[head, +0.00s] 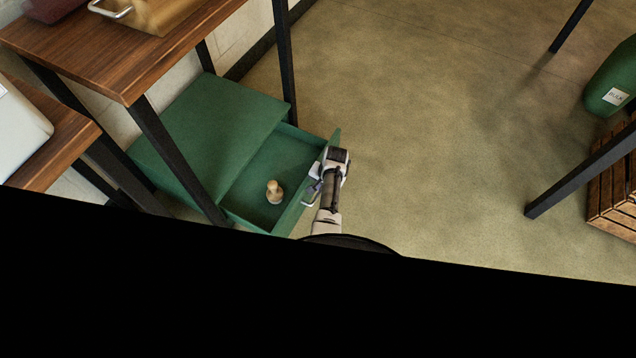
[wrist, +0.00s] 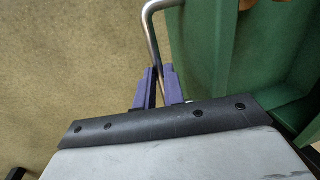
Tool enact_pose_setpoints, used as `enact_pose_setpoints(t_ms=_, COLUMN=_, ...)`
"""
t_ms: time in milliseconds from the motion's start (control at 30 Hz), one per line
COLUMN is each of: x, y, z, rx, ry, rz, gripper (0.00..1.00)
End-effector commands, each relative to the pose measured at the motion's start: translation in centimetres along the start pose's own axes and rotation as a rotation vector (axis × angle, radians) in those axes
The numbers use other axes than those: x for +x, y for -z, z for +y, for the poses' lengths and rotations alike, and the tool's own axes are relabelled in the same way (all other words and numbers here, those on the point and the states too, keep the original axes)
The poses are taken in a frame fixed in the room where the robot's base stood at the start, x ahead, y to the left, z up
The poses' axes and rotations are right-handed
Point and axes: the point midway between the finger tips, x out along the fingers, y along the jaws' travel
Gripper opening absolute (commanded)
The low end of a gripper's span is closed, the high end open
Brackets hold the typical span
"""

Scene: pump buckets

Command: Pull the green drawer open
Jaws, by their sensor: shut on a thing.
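The green drawer (head: 283,160) sticks partway out of its green cabinet (head: 210,122) under the wooden table in the head view. A light wooden peg-like object (head: 274,192) stands inside it. My gripper (head: 316,186) is at the outer side of the drawer front (head: 321,170). In the wrist view, the purple fingers of my gripper (wrist: 159,90) are closed around the silver bar handle (wrist: 152,38), with the green drawer front (wrist: 207,50) just to the right. Part of the handle is hidden between the fingers.
Dark table legs (head: 177,160) stand close in front of the cabinet. Open floor (head: 420,130) lies to the right of the drawer. A slatted wooden crate (head: 612,185) and a green bottle (head: 610,85) are at the far right.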

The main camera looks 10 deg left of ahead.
Motion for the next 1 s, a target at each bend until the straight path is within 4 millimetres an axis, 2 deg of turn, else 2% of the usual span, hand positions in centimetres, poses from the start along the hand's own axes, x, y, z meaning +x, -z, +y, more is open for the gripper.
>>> enact_pose_setpoints(t_ms=400, x=-0.01, y=0.01, z=0.14, rx=0.000, ry=-0.001, rz=0.000, gripper=0.00)
enact_pose_setpoints(t_ms=433, x=-0.01, y=0.01, z=0.14, rx=0.000, ry=0.000, rz=0.000, gripper=0.15)
enact_pose_setpoints(t_ms=567, x=-0.01, y=0.02, z=0.13, rx=0.000, ry=0.000, rz=0.000, gripper=0.32)
enact_pose_setpoints(t_ms=1000, x=-0.56, y=0.03, z=0.08, rx=0.000, ry=0.000, rz=0.001, gripper=0.33)
